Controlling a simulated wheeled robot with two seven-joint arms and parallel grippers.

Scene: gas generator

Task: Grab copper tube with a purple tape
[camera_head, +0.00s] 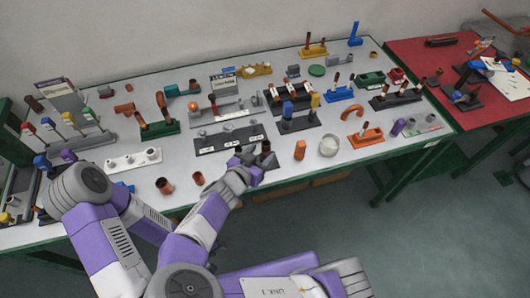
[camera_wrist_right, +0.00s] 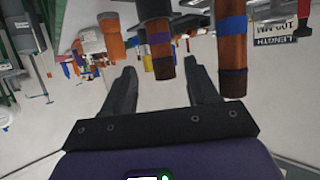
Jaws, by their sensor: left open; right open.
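In the right wrist view, my right gripper (camera_wrist_right: 165,90) is open and empty. A copper tube with purple tape (camera_wrist_right: 161,52) hangs from the top of that inverted-looking view, just beyond the space between the fingers. Beside it, nearer the right finger, is a larger-looking copper tube with blue tape (camera_wrist_right: 232,50). In the head view, the right gripper (camera_head: 252,163) is low over the table's front edge, close to an upright copper tube (camera_head: 265,148). I cannot tell its tape there. My left arm is at the left; its gripper is not clearly distinguishable and seems covered by arm links.
The grey table (camera_head: 100,175) is crowded with racks, tubes and fittings. A black labelled block (camera_head: 220,138) lies just behind the gripper. An orange piece (camera_head: 300,149) and a white cup (camera_head: 329,145) stand to its right. A red table (camera_head: 415,55) adjoins at right.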

